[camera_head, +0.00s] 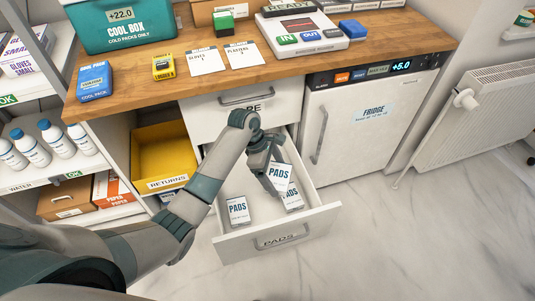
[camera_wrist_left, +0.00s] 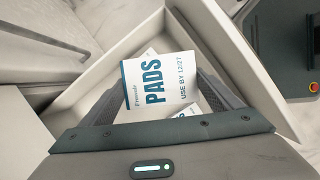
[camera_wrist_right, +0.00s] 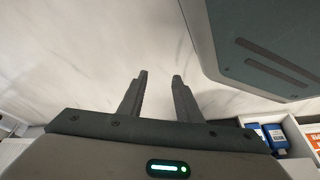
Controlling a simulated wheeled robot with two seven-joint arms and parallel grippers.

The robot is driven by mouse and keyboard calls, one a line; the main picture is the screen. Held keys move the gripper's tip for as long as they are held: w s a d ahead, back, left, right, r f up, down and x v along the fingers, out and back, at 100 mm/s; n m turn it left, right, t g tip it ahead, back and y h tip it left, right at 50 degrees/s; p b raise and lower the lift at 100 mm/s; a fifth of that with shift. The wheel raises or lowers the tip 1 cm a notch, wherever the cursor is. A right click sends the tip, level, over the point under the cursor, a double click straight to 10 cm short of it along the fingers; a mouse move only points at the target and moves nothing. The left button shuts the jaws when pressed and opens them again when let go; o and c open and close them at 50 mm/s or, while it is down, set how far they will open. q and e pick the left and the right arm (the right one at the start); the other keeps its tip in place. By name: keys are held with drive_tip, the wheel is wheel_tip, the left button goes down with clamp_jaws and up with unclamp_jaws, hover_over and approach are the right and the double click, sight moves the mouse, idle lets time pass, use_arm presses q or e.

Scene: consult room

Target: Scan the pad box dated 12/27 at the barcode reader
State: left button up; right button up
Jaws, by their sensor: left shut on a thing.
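My left gripper (camera_head: 267,175) is inside the open pads drawer (camera_head: 232,248), shut on a white pad box with blue lettering (camera_head: 281,173). In the left wrist view that pad box (camera_wrist_left: 160,82) sits between the fingers and reads "USE BY 12/27". Another pad box (camera_head: 293,200) lies in the drawer, partly hidden beneath the held one. A third pad box (camera_head: 238,210) lies at the drawer's left side. The barcode reader (camera_head: 305,32) appears to be the white device on the counter with green IN and blue OUT pads. My right gripper (camera_wrist_right: 158,95) is open and empty over the floor.
The wooden counter (camera_head: 400,38) holds a teal cool box (camera_head: 118,22), a blue cool pack (camera_head: 95,81), a yellow box (camera_head: 164,67) and two paper cards (camera_head: 207,60). A yellow returns bin (camera_head: 165,150) stands left of the drawer. The fridge (camera_head: 365,125) stands to the right.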

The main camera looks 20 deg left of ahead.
sight(278, 181)
use_arm(q)
drive_tip(key=r+m, duration=0.2)
drive_tip(key=s+r+m+g, duration=0.1)
drive_tip(key=r, duration=0.1)
drive_tip(key=s+d+r+m+g, duration=0.1)
drive_tip(key=r+m, duration=0.1)
drive_tip(key=shift+d+r+m+y, duration=0.1)
drive_tip(key=shift+r+m+y, duration=0.1)
drive_tip(key=shift+m+y, duration=0.1)
drive_tip(key=s+r+m+g, duration=0.1)
drive_tip(key=s+r+m, duration=0.1)
drive_tip(key=shift+s+m+y+p, duration=0.3)
drive_tip(key=shift+m, duration=0.1)
drive_tip(key=s+a+r+m+g+y, duration=0.1)
drive_tip(key=s+a+r+m, duration=0.1)
drive_tip(key=s+a+m, duration=0.2)
drive_tip(key=s+a+r+m+g+y, duration=0.1)
drive_tip(key=s+a+r+m+y, duration=0.1)
drive_tip(key=s+m, duration=0.4)
drive_tip(key=s+a+r, duration=0.1)
drive_tip(key=s+a, duration=0.1)
drive_tip(key=s, duration=0.1)
drive_tip(key=shift+p, duration=0.3)
use_arm(e)
drive_tip(key=shift+w+a+r+t, duration=0.35)
drive_tip(key=shift+w+a+t, duration=0.15)
drive_tip(key=shift+a, duration=0.3)
use_arm(q)
drive_tip(key=shift+r, duration=0.1)
